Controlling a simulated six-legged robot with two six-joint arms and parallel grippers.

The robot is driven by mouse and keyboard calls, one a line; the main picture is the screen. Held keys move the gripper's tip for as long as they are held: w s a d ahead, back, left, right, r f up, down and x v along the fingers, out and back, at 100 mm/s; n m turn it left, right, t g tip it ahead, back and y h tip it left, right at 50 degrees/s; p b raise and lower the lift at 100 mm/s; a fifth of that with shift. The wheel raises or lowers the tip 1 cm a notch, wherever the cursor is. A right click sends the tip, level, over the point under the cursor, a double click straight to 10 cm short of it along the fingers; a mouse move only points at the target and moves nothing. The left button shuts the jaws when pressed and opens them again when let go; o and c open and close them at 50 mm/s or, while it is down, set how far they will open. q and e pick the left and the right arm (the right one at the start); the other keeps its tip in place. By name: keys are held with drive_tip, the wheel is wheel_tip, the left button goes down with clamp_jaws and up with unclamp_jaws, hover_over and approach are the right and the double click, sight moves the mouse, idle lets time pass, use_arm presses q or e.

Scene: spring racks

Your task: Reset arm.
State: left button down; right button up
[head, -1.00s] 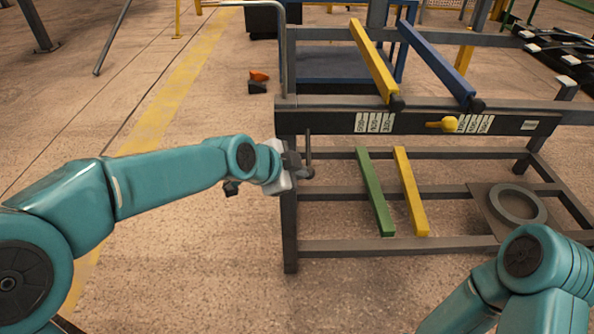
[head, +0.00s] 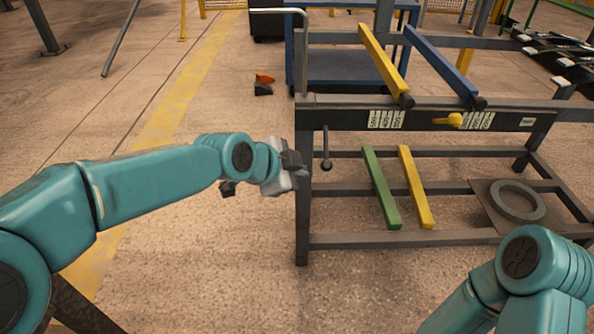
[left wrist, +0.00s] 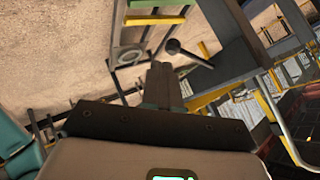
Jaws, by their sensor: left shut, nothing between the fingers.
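My left gripper (head: 296,165) is in front of the rack's left post in the head view. It is shut and empty; its closed fingers (left wrist: 163,88) also show in the left wrist view. A dark lever with a round knob (head: 326,164) hangs from the left end of the rack's top rail, just right of the gripper and apart from it. The knob also shows in the left wrist view (left wrist: 172,46), beyond the fingertips. My right arm (head: 535,262) shows at the lower right, but its gripper is out of view.
The grey spring rack (head: 301,225) holds yellow (head: 385,65) and blue (head: 440,63) bars above, green (head: 381,188) and yellow (head: 416,188) bars below. A yellow knob (head: 454,119) is on its front rail. A blue cart (head: 345,66) stands behind. Floor left of the rack is mostly clear.

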use_arm(q)
drive_tip(key=s+a+f+n+g+y+p, duration=0.1)
drive_tip(key=s+a+f+g, duration=0.15)
drive_tip(key=f, duration=0.45)
drive_tip(key=s+a+f+n+g, duration=0.15)
drive_tip(key=a+f, duration=0.25)
drive_tip(key=f, duration=0.4)
drive_tip(key=s+a+f+n+g+y+p, duration=0.1)
drive_tip(key=s+a+f, duration=0.15)
drive_tip(key=f, duration=0.45)
drive_tip(key=s+f+n+g, duration=0.1)
drive_tip(key=s+f+n, duration=0.55)
drive_tip(key=s, duration=0.45)
drive_tip(key=s+f+n+g, duration=0.2)
drive_tip(key=s+f+n, duration=0.5)
drive_tip(key=s, duration=0.4)
wheel_tip(320, 180, up, 29)
drive_tip(key=n+p, duration=0.1)
drive_tip(key=p, duration=3)
drive_tip(key=shift+w+r+t, duration=0.2)
drive_tip(key=shift+t, duration=0.2)
use_arm(e)
wheel_tip(320, 180, up, 32)
drive_tip(key=s+a, duration=0.1)
drive_tip(key=s, duration=0.1)
drive_tip(key=shift+a+r+n+g, duration=0.2)
drive_tip(key=shift+a+n+g, duration=0.1)
